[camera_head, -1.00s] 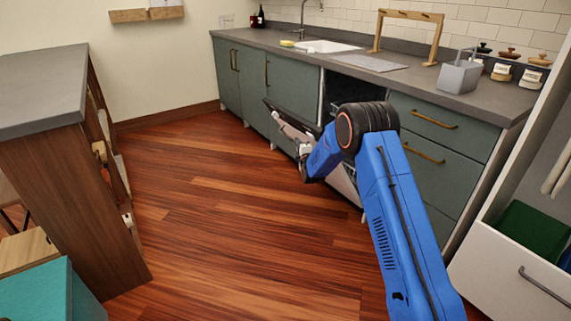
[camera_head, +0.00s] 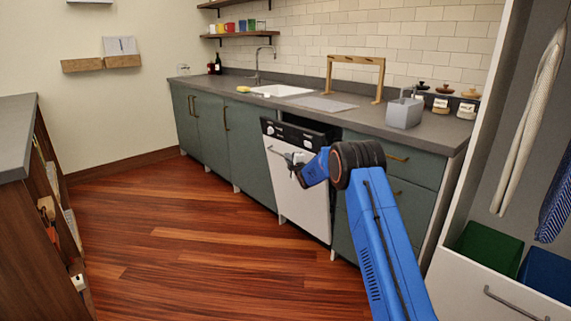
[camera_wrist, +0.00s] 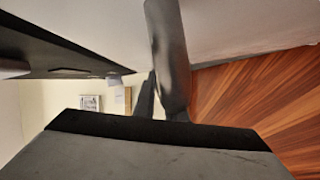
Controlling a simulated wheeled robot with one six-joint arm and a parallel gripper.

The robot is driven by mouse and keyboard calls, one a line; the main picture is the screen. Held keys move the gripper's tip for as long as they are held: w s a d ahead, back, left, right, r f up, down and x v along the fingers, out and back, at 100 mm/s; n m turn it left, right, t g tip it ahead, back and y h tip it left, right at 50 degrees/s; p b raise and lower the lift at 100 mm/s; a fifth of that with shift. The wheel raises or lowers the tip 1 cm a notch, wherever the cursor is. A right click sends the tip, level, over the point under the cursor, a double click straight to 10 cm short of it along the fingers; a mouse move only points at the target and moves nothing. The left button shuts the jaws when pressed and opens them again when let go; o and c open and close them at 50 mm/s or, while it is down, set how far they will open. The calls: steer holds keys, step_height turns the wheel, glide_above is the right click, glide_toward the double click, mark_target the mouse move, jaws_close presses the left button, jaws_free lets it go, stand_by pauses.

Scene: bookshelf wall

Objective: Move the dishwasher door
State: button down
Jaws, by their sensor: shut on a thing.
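The dishwasher door (camera_head: 312,205) is white with a black control strip along its top. It stands nearly upright in the counter front, its top edge leaning slightly out from a dark opening (camera_head: 305,121). My gripper (camera_head: 292,160) is at the door's upper front, shut on the door's handle (camera_head: 277,151); my blue arm hides part of the door's right side. In the wrist view, a grey bar (camera_wrist: 168,55) runs close in front of my gripper, with the pale door face (camera_wrist: 235,25) beside it. The fingertips are hard to make out there.
Green cabinets (camera_head: 225,140) flank the dishwasher under a grey counter (camera_head: 225,90) with a sink (camera_head: 280,90). A grey caddy (camera_head: 404,112) stands on the counter. A shelf unit (camera_head: 40,200) is at left, a wardrobe (camera_head: 495,270) at right. The wooden floor (camera_head: 190,230) between is clear.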

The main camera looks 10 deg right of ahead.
steer(key=c, duration=1.8)
jaws_free()
steer(key=shift+a, duration=0.1)
steer(key=f+v, duration=0.1)
steer(key=v, duration=1.6)
steer(key=shift+r, duration=0.45)
steer(key=shift+s, duration=0.15)
